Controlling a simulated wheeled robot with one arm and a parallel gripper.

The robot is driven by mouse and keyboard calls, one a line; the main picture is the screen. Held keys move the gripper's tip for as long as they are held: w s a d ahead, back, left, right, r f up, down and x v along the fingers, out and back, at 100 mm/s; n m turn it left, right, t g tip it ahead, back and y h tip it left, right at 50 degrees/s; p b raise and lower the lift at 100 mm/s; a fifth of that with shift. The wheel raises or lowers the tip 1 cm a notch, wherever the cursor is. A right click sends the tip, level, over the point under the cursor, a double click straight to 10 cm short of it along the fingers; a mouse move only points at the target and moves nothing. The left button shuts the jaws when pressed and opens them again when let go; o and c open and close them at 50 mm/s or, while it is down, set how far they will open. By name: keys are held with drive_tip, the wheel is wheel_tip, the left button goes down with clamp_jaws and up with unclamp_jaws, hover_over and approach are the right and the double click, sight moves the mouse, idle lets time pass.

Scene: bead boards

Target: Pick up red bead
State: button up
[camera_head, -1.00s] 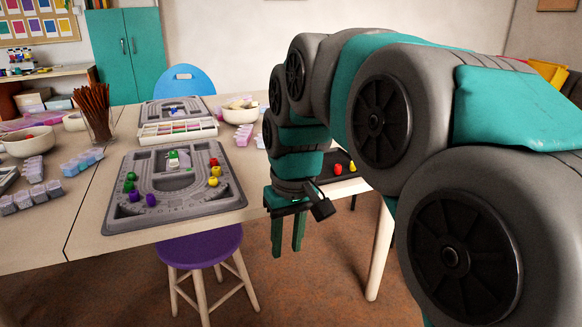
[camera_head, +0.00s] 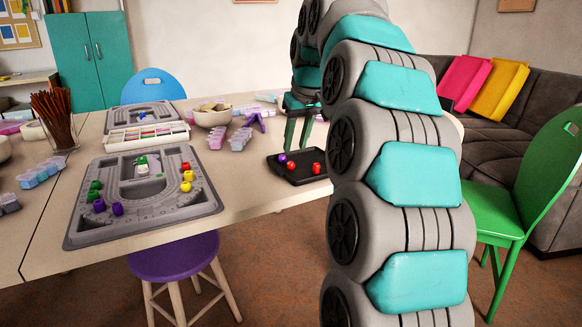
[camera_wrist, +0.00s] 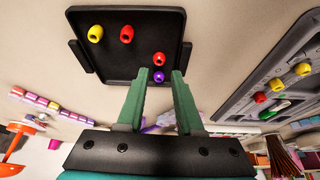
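Two red beads, one on the left (camera_head: 292,166) and one on the right (camera_head: 317,168), lie in the black tray (camera_head: 285,177) on the table. In the wrist view one red bead (camera_wrist: 127,33) is beside a yellow bead (camera_wrist: 95,33), and the other red bead (camera_wrist: 159,58) is beside a purple bead (camera_wrist: 158,76). Another red bead (camera_head: 185,166) is on the grey bead board (camera_head: 150,228). My gripper (camera_head: 296,146) is open and empty above the tray area. Its fingers (camera_wrist: 158,80) are spread apart, with the purple bead showing between their tips.
The grey board holds several green, yellow and purple beads left of the tray. A purple stool (camera_head: 175,258) stands in front of the table, and a green chair (camera_head: 520,195) is at right.

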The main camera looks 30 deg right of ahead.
sight(292, 165)
drive_tip(key=shift+x, duration=3.15)
clamp_jaws()
